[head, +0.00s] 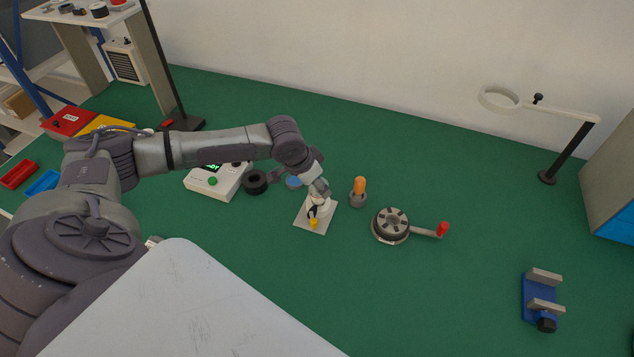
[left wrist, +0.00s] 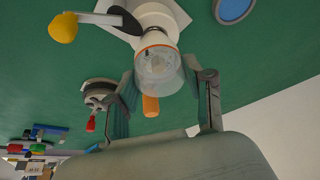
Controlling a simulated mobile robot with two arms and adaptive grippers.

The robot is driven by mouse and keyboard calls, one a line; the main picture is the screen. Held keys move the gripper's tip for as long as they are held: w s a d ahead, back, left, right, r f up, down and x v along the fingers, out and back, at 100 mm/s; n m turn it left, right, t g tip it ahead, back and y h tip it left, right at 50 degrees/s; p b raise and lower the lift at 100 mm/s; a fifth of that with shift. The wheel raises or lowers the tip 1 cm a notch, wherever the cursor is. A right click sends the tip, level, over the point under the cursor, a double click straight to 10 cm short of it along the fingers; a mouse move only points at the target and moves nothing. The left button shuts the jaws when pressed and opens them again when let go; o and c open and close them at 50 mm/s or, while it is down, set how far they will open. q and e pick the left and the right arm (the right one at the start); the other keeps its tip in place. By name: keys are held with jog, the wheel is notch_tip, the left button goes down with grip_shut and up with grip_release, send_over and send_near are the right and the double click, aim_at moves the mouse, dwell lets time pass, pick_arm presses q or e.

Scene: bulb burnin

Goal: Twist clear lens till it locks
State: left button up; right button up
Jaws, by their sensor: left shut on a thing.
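The clear lens (left wrist: 158,68) sits on a white socket (left wrist: 150,18) with an orange ring between them, in the left wrist view. The socket stands on a pale square plate (head: 318,222) in the head view, with a yellow-tipped lever (head: 313,224) at its front. My left gripper (head: 320,188) reaches down over the socket from the upper left. In the left wrist view its fingers (left wrist: 163,88) are on both sides of the lens, shut on it. In the head view the gripper hides the lens. My right gripper is in neither view.
An orange-topped piece (head: 359,186) stands just right of the plate. Further right are a round turntable (head: 390,225) with a red-knobbed crank and a blue vise (head: 540,300). A white tester box (head: 215,181) and a black ring (head: 256,182) lie left. Green table front is clear.

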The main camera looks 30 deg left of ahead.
pick_arm(q)
jog(key=shift+r+m+h+p, duration=0.1)
jog(key=shift+m+h+p, duration=0.2)
jog(key=shift+m+p, duration=0.5)
jog(key=shift+a+m+g+h, duration=0.1)
jog(key=shift+m+g+h, duration=0.25)
jog(key=shift+m, duration=0.45)
jog(key=shift+m+g, duration=0.25)
jog(key=shift+m, duration=0.35)
jog(key=o, duration=0.7)
jog(key=shift+m+h, duration=0.25)
jog(key=shift+m, duration=0.15)
jog(key=shift+c, duration=0.2)
jog(key=o, duration=0.5)
